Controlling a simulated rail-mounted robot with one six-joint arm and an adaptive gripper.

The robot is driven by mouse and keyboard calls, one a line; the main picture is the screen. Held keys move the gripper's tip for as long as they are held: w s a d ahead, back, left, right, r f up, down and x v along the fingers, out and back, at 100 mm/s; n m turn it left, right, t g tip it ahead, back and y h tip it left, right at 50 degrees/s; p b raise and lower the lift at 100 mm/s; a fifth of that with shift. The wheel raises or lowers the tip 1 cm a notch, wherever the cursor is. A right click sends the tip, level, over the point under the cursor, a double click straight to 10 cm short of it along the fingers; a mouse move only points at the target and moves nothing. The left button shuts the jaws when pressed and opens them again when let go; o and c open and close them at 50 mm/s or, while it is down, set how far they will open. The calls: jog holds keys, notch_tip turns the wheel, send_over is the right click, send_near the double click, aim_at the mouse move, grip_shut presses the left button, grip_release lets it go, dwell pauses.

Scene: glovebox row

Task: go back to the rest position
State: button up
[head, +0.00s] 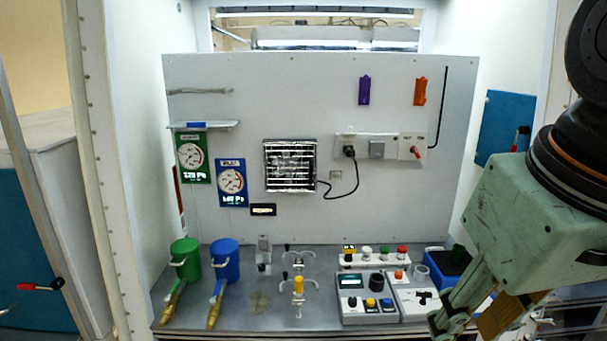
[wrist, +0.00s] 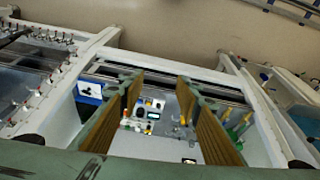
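My gripper (head: 468,322) is at the lower right of the head view, in front of the right end of the bench. It partly hides the blue box (head: 447,267) there. In the wrist view my gripper (wrist: 158,84) shows two tan-padded fingers standing wide apart with nothing between them. Through the gap the bench and its control boxes (wrist: 150,104) show some way off. The gripper appears clear of everything on the bench. No marker of a rest position shows.
On the bench (head: 255,318) stand a green canister (head: 185,258), a blue canister (head: 225,262), small valves (head: 298,285) and a control box (head: 367,300). The back panel (head: 230,110) carries gauges, a vent grille (head: 290,165) and sockets. The space before the panel's middle looks free.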

jog(key=shift+m, duration=0.5)
jog(key=shift+s+d+f, duration=0.1)
jog(key=shift+s+f, duration=0.2)
jog(key=shift+s, duration=0.45)
jog(key=shift+s+d+f, duration=0.15)
jog(key=shift+s+f, duration=0.1)
jog(key=shift+s, duration=0.55)
jog(key=shift+s+d+f, duration=0.1)
jog(key=shift+s+f, duration=0.2)
jog(key=shift+s, duration=0.45)
jog(key=shift+c, duration=1.3)
